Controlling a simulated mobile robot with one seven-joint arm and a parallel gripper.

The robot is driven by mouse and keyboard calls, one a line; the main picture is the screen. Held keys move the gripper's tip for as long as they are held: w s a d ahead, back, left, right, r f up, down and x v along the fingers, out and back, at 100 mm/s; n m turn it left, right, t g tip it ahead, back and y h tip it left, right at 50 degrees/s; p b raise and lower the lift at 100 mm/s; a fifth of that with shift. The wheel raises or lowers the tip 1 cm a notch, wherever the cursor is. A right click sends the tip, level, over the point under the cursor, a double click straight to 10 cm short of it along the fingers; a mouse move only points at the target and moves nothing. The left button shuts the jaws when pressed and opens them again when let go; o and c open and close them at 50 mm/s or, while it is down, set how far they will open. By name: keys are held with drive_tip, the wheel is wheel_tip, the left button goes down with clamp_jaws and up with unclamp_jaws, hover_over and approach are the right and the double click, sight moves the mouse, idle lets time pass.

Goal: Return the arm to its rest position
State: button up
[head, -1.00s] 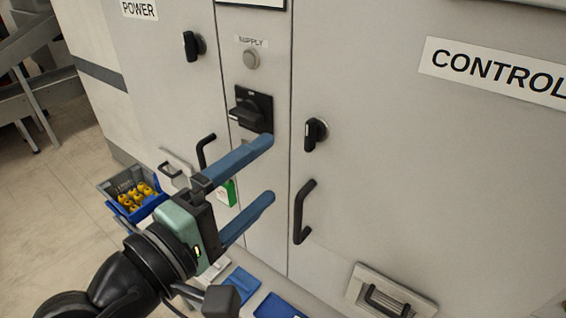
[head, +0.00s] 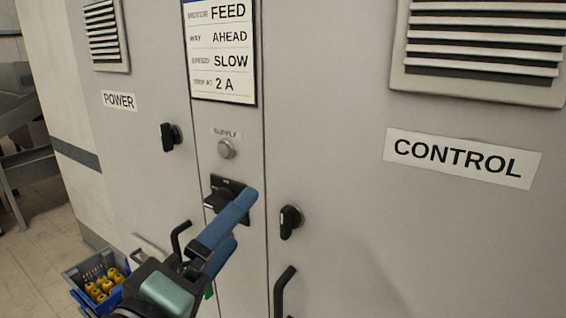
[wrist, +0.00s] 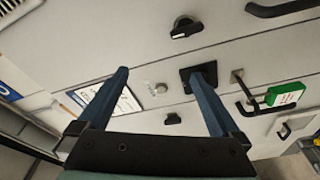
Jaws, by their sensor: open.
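My gripper (head: 238,222) reaches up from the bottom of the head view, in front of the cabinet's narrow middle panel. Its two blue fingers are apart with nothing between them; the wrist view shows the wide gap (wrist: 160,80). In the head view the upper finger overlaps part of a black rotary switch (head: 217,201) below the SUPPLY button (head: 226,148). In the wrist view the switch (wrist: 186,74) shows behind one fingertip; I cannot tell whether they touch.
The POWER door (head: 150,60) and CONTROL door (head: 350,230) flank the middle panel. Black handles stick out at the POWER side (head: 178,238) and CONTROL side (head: 282,292). A blue-grey bin (head: 78,282) with yellow parts stands lower left.

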drive_tip(key=s+d+r+m+t+y, duration=0.2)
drive_tip(key=r+m+t, duration=0.1)
drive_tip(key=r, duration=0.4)
drive_tip(key=s+d+r+m+t+y, duration=0.2)
drive_tip(key=s+r+m+t, duration=0.1)
drive_tip(key=r, duration=0.5)
drive_tip(key=s+d+r+m+t+y, duration=0.2)
drive_tip(key=d+r+m+t, duration=0.1)
drive_tip(key=r, duration=0.4)
drive_tip(key=shift+s+r+t, duration=0.3)
drive_tip(key=shift+r+t, duration=0.1)
